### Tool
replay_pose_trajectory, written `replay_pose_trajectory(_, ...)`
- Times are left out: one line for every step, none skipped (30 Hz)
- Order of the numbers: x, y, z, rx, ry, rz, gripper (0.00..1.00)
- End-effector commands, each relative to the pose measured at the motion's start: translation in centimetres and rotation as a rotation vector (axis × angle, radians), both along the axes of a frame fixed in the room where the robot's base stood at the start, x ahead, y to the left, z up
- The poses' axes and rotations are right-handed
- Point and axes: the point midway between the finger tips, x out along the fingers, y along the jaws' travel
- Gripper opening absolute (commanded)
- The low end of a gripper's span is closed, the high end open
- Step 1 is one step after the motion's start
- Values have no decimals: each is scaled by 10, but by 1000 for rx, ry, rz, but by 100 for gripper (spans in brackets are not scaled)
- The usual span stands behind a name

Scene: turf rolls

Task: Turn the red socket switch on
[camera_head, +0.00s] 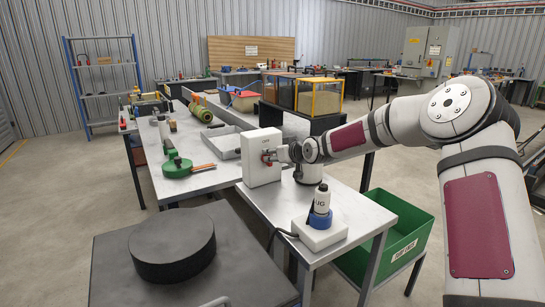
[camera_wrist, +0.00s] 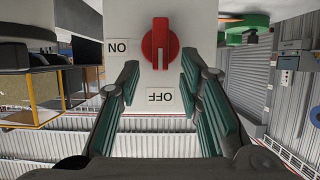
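The red socket switch (camera_wrist: 160,43) is a rotary knob on the front of a white box (camera_head: 256,168). In the wrist view, which looks upside down, its grip bar stands vertical, in line with the OFF label (camera_wrist: 166,95). The ON label (camera_wrist: 119,47) is to the left of the knob. My gripper (camera_wrist: 160,68) is open, with one finger on each side of the knob's lower end and visible gaps between. In the head view, my gripper (camera_head: 276,154) is up against the box front and mostly hides the knob.
The box stands on a grey table (camera_head: 285,213). A white socket block (camera_head: 320,233) with a blue-and-white plug (camera_head: 320,205) sits at the table's front. A green crate (camera_head: 395,240) is below right. A black round block (camera_head: 172,245) lies at front left.

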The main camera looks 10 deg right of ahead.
Motion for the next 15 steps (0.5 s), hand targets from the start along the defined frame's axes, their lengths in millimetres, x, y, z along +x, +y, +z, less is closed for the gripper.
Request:
replay_pose_trajectory(5, 2, -3, 0, 0, 1, 33)
replay_pose_trajectory(7, 3, -4, 0, 0, 1, 33)
replay_pose_trajectory(9, 3, -5, 0, 1, 0, 33)
replay_pose_trajectory(11, 3, -6, -1, 2, 0, 33)
replay_pose_trajectory(12, 4, -6, -1, 2, 0, 33)
replay_pose_trajectory(13, 4, -6, -2, 1, -1, 33)
replay_pose_trajectory(13, 4, -6, -2, 1, -1, 33)
replay_pose_trajectory(14, 4, -6, -2, 1, -1, 33)
replay_pose_trajectory(14, 4, -6, -2, 1, -1, 33)
replay_pose_trajectory(14, 4, -6, -2, 1, -1, 33)
replay_pose_trajectory(14, 4, -6, -2, 1, -1, 33)
replay_pose_trajectory(14, 4, -6, -2, 1, -1, 33)
replay_pose_trajectory(14, 4, -6, -2, 1, -1, 33)
replay_pose_trajectory(14, 4, -6, -2, 1, -1, 33)
replay_pose_trajectory(14, 4, -6, -2, 1, -1, 29)
